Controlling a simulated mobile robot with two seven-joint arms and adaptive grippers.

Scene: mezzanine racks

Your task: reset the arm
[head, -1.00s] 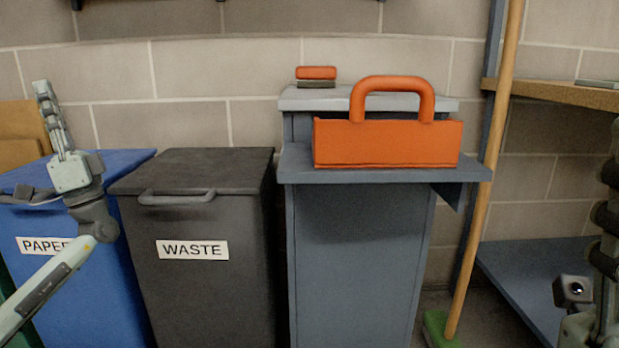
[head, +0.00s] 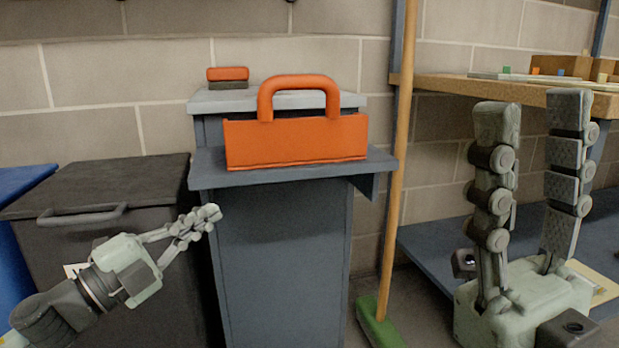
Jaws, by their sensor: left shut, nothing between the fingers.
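My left gripper (head: 212,213) is at the lower left in the head view. It is shut and empty, in front of the dark waste bin and the grey cabinet, with its fingertips pointing up and right. My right gripper (head: 535,112) is large and close at the right. Its two fingers point up and stand wide apart, with nothing between them. It covers part of the shelf rack behind it.
An orange tote (head: 295,142) with a handle sits on the grey cabinet (head: 283,260). An orange-topped block (head: 228,75) lies behind it. A dark bin (head: 100,182) and a blue bin (head: 12,250) stand left. A broom (head: 397,170) leans beside the wooden shelf (head: 450,88).

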